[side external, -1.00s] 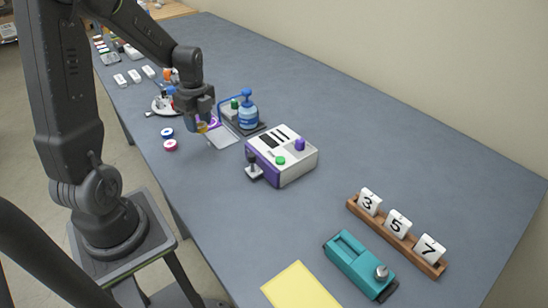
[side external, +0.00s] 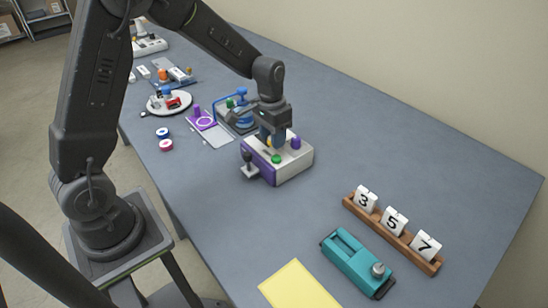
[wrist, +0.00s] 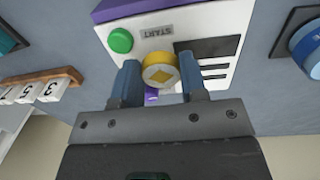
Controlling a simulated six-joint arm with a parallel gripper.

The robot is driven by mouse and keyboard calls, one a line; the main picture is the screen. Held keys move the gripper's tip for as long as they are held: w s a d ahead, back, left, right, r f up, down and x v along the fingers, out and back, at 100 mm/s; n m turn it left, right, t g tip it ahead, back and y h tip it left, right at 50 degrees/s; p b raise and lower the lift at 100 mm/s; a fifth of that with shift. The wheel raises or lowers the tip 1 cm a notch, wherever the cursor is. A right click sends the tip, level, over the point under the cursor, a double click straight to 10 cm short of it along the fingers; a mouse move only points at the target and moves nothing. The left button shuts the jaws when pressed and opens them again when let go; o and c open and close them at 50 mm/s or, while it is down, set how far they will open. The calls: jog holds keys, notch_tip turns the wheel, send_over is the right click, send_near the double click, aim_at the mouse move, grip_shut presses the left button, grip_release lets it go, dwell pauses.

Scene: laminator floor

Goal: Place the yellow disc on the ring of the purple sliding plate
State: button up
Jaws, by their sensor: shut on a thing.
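My gripper (side external: 271,143) is shut on the yellow disc (wrist: 160,71), which has a diamond mark on its face. It holds the disc over the white and purple machine (side external: 290,167), between the green button and the purple knob. The purple sliding plate (side external: 193,124) lies to the left of my gripper in the side view, with a pale ring (side external: 204,122) on it and an upright purple handle (side external: 197,110). The ring looks empty. The plate is not in the wrist view. The gap between disc and machine is hard to judge.
A blue disc (side external: 163,133) and a pink disc (side external: 166,146) lie left of the plate, near a round white tray (side external: 155,106). A teal device (side external: 357,263) and number blocks (side external: 394,222) stand front right.

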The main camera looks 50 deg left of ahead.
jog(key=shift+w+d+r, duration=0.1)
jog(key=shift+d, duration=0.15)
jog(key=shift+r, duration=0.35)
notch_tip(320, 180, up, 9)
jog(key=s+a, duration=0.3)
jog(key=a, duration=0.7)
jog(key=s+a, duration=0.2)
jog(key=a, duration=0.9)
jog(key=s+a, duration=1.3)
jog(key=a, duration=0.1)
send_over(203, 123)
jog(key=shift+y, duration=0.4)
notch_tip(203, 123, down, 12)
jog(key=shift+f, duration=2.05)
jog(key=shift+f, duration=0.2)
